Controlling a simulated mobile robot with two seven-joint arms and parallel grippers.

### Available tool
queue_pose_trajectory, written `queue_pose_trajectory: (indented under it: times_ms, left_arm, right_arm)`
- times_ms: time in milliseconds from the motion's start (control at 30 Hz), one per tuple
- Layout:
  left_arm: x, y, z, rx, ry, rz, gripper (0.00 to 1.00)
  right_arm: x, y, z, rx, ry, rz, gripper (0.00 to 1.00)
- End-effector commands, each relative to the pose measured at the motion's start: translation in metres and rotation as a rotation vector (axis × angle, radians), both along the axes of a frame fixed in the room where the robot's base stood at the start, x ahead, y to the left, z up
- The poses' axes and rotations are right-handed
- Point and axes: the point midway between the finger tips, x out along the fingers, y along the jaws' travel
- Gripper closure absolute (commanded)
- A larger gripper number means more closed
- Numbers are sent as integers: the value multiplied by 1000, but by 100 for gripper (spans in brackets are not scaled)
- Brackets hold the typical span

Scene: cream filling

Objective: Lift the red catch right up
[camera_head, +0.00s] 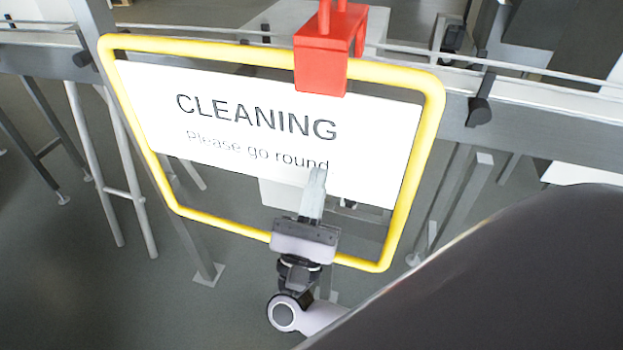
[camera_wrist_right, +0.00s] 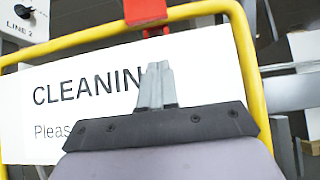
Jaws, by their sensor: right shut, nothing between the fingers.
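The red catch (camera_head: 322,65) sits over the top bar of a yellow frame (camera_head: 432,105) in the head view, with red uprights rising above it. The catch also shows at the top of the right wrist view (camera_wrist_right: 145,10). The frame carries a white sign (camera_head: 250,125) reading "CLEANING Please go round". My right gripper (camera_head: 316,172) is shut and empty. It points up in front of the sign's lower right part, below the catch and apart from it. In the right wrist view its fingertips (camera_wrist_right: 156,66) cover the end of "CLEANING". My left gripper is not in view.
A grey rail (camera_head: 550,125) with dark clamps runs behind the frame, with metal legs below it. A large dark surface (camera_head: 500,280) fills the lower right of the head view. A panel marked "LINE 2" (camera_wrist_right: 22,20) with a knob shows at upper left in the wrist view.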

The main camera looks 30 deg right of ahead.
Motion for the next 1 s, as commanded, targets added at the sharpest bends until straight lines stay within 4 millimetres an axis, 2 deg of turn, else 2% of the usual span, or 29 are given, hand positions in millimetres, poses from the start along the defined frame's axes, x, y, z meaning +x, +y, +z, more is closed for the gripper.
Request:
queue_pose_trajectory:
  times_ms: [33,300,500,700,1000]
  left_arm:
    - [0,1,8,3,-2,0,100]
    - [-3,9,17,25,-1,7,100]
    - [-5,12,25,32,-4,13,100]
    - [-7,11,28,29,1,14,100]
    - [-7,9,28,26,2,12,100]
  right_arm:
    - [5,-6,13,-4,-3,-1,100]
    - [32,-37,54,-5,-2,-1,100]
    - [31,-36,80,-2,0,0,100]
    - [31,-36,88,-4,3,0,100]
    - [31,-36,88,-4,3,0,100]
